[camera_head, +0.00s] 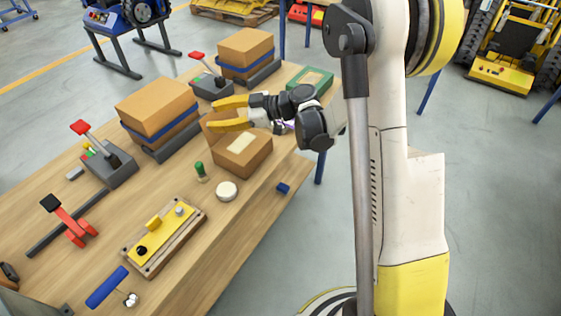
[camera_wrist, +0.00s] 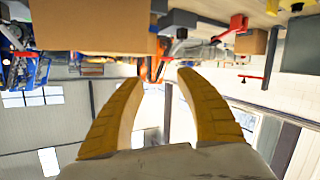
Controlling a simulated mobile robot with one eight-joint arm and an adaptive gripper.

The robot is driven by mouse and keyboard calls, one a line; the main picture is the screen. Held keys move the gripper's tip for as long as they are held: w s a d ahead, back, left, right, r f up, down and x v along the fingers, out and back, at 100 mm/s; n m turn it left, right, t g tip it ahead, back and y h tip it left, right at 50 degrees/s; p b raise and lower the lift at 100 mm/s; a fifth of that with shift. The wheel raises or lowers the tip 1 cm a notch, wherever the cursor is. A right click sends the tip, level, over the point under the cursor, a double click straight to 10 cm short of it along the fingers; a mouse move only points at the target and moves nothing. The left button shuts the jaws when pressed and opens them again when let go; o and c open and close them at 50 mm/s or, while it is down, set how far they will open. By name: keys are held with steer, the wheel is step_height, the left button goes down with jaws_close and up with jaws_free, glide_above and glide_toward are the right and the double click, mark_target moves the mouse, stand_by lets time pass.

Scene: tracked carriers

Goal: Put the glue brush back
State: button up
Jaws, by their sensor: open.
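The fingers also show in the wrist view (camera_wrist: 160,78), open and empty. I cannot make out the brush in the wrist view.
Another box (camera_head: 157,103) stands to the left, near a red-handled lever (camera_head: 111,165). A yellow plate fixture (camera_head: 163,238) and a blue-handled tool (camera_head: 107,287) lie nearer. A small blue block (camera_head: 283,188) is by the right edge.

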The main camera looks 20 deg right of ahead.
steer(key=w+d+r+m+t+h, duration=0.15)
steer(key=r+t, duration=0.25)
steer(key=r, duration=0.4)
steer(key=d+r+m+t+h, duration=0.2)
steer(key=d+r+m+t, duration=0.1)
steer(key=r, duration=0.5)
steer(key=w+d+r+m+t+h, duration=0.1)
steer(key=d+r+m+t+h, duration=0.1)
steer(key=r+t, duration=0.35)
steer(key=s+d+r+m+g+h, duration=0.1)
steer(key=s+d+r+m+h, duration=0.3)
steer(key=d+m+h, duration=0.25)
steer(key=s+d+f+m+g+h, duration=0.2)
steer(key=s+d+f+g+h, duration=0.25)
steer(key=s+f, duration=0.4)
steer(key=s+a+f+g+y, duration=0.2)
steer(key=s+f, duration=0.4)
steer(key=s, duration=0.3)
steer(key=s+a+f+g+y, duration=0.2)
steer(key=s+a+f+g, duration=0.3)
steer(key=s, duration=0.4)
steer(key=shift+s+a+f+n+g, duration=0.3)
steer(key=shift+s+a+f, duration=0.05)
steer(key=shift+a, duration=0.15)
